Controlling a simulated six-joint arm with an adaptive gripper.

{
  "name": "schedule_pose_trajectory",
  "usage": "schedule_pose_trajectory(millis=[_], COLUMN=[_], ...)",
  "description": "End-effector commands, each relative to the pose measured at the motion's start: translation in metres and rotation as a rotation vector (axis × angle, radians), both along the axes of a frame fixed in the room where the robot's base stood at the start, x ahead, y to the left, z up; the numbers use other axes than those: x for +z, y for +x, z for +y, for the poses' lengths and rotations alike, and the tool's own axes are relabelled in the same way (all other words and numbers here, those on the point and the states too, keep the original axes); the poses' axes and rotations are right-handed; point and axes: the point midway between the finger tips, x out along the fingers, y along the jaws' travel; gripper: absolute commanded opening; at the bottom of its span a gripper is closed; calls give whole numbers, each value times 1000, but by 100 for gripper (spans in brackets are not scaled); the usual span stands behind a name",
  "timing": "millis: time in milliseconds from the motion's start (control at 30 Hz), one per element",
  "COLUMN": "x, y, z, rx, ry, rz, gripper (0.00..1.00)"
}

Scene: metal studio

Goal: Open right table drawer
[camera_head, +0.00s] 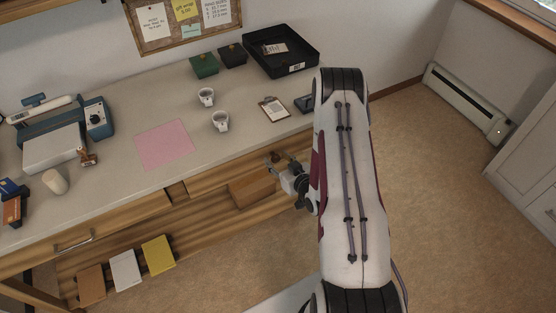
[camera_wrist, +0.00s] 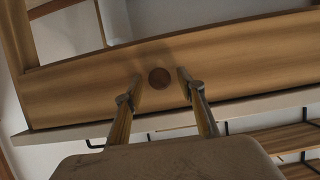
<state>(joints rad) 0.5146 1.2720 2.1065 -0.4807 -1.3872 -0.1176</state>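In the wrist view, a light wooden drawer front (camera_wrist: 90,85) runs across the picture. A round dark brown spot (camera_wrist: 159,77), a knob or a hole, is on it. The two fingers of my gripper (camera_wrist: 159,88) are spread, one on each side of the round spot, with a visible gap on both sides. In the head view, my gripper (camera_head: 283,172) is at the front edge of the table (camera_head: 120,185), towards its right end. I cannot tell from the head view whether the right drawer is shut.
The left drawer has a metal bar handle (camera_head: 73,241). A pink sheet (camera_head: 165,144), two white cups (camera_head: 220,121), a clipboard (camera_head: 273,107) and a black tray (camera_head: 281,52) are on the tabletop. A brown box-like thing (camera_head: 250,190) is below the front edge. The carpet (camera_head: 430,190) on the right is clear.

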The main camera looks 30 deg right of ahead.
Motion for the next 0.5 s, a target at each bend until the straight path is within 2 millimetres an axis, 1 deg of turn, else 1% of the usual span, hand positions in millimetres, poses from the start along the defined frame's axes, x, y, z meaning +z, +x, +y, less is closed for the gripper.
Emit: schedule_pose_trajectory(millis=[200, 233, 267, 300, 367, 400, 500], x=[0, 0, 0, 0, 0, 0, 0], y=[0, 0, 0, 0, 0, 0, 0], z=[0, 0, 0, 0, 0, 0, 0], rx=[0, 0, 0, 0, 0, 0, 0], ry=[0, 0, 0, 0, 0, 0, 0], rz=[1, 1, 1, 1, 1, 1, 1], gripper=[39, 36, 29, 18, 3, 0, 0])
